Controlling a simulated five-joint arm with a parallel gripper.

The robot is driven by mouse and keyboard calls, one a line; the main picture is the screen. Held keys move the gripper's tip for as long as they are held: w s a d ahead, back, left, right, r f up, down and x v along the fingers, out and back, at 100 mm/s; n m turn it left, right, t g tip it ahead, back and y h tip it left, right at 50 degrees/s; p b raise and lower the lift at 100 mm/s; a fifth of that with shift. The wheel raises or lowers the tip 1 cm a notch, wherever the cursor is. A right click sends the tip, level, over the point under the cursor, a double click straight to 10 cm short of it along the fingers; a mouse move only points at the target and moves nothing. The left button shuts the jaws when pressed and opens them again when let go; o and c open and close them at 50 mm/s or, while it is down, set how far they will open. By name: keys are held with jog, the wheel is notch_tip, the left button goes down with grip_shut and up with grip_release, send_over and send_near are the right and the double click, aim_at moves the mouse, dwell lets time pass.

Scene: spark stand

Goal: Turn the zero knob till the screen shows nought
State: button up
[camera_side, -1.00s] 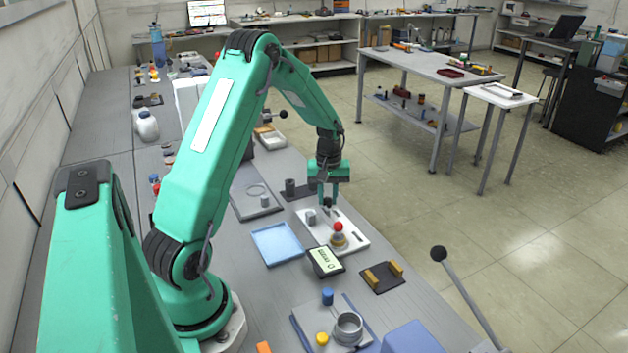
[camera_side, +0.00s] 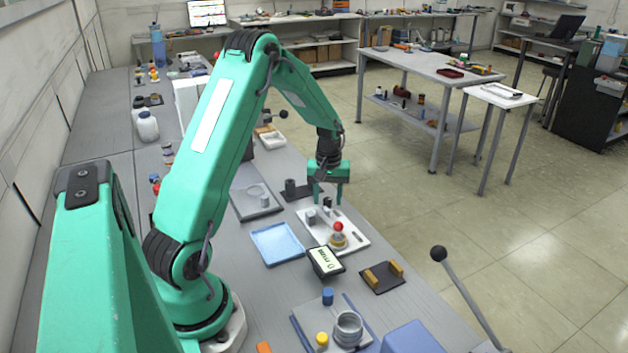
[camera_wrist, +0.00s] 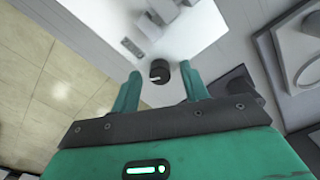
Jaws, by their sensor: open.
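The zero knob, a small dark knob with a white pointer line (camera_wrist: 159,71), stands on a white panel (camera_wrist: 200,22). In the side view the panel (camera_side: 358,244) also carries a grey post (camera_side: 311,217) and a red-topped brass part (camera_side: 338,230). My gripper (camera_wrist: 161,88) is open, its two green fingers apart on either side of the knob with visible gaps. It also shows over the far end of the panel in the side view (camera_side: 328,201). The screen (camera_side: 326,261) is a dark-framed display in front of the panel; its digits are too small to read surely.
A blue tray (camera_side: 277,258) lies left of the panel. A dark plate with two brass blocks (camera_side: 382,277) lies to its right in front. A dark cylinder (camera_side: 290,187) stands close behind the panel. A black-balled lever (camera_side: 438,254) rises at the front right.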

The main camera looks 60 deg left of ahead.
aim_at(329, 200)
jog(key=shift+r, duration=3.9)
jog(key=shift+d+r, duration=0.3)
jog(key=shift+r, duration=0.05)
jog(key=s+d+r+m+t, duration=0.1)
jog(key=s+d+r+m, duration=0.2)
jog(key=d+r, duration=0.35)
jog(key=s+d+r+m+t, duration=0.2)
jog(key=s+d+r+m, duration=0.1)
jog(key=d+r, duration=0.3)
jog(key=s+d+r+m+t, duration=0.1)
jog(key=s+d+m+t, duration=0.1)
jog(key=s+d+m, duration=0.4)
jog(key=s+d, duration=0.5)
jog(key=s, duration=0.1)
jog(key=shift+r+t, duration=0.3)
jog(key=shift+r, duration=0.05)
